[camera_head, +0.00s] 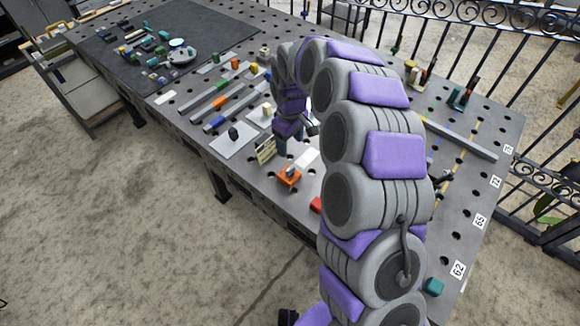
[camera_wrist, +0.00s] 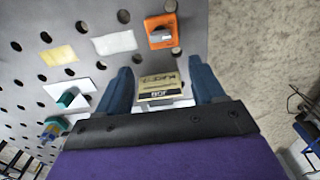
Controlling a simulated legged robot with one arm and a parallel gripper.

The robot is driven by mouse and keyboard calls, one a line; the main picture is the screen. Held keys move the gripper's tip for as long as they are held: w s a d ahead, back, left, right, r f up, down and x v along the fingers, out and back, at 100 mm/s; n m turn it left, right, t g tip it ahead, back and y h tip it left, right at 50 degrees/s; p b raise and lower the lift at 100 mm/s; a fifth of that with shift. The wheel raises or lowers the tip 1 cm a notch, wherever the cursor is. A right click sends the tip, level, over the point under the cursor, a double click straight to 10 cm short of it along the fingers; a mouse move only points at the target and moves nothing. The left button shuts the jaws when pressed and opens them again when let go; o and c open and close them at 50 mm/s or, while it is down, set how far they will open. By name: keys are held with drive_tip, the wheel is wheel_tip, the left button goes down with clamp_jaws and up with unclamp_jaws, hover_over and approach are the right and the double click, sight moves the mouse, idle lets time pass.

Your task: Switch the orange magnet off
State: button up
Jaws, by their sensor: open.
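The orange magnet (camera_head: 289,176) is a small square block with a grey knob on top, near the front edge of the table. In the wrist view the orange magnet (camera_wrist: 161,31) lies ahead of my fingertips at the table edge, with its knob facing up. My gripper (camera_head: 284,142) points down over the table behind the magnet. In the wrist view my gripper (camera_wrist: 165,72) has its blue fingers apart, with nothing held. A small beige box with dark print (camera_wrist: 157,86) shows between and below the fingers. I cannot tell if the fingers touch it.
The grey table (camera_head: 250,178) has rows of holes. White plates (camera_head: 234,140) and rails (camera_head: 210,107) lie left of the gripper. A red block (camera_head: 316,205) is partly hidden by my arm. Bare floor (camera_head: 120,220) lies beyond the table's front edge.

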sight(290, 168)
wheel_tip(290, 168, down, 12)
drive_tip(key=shift+f+b, duration=0.15)
drive_tip(key=shift+b, duration=0.65)
drive_tip(key=c, duration=1.1)
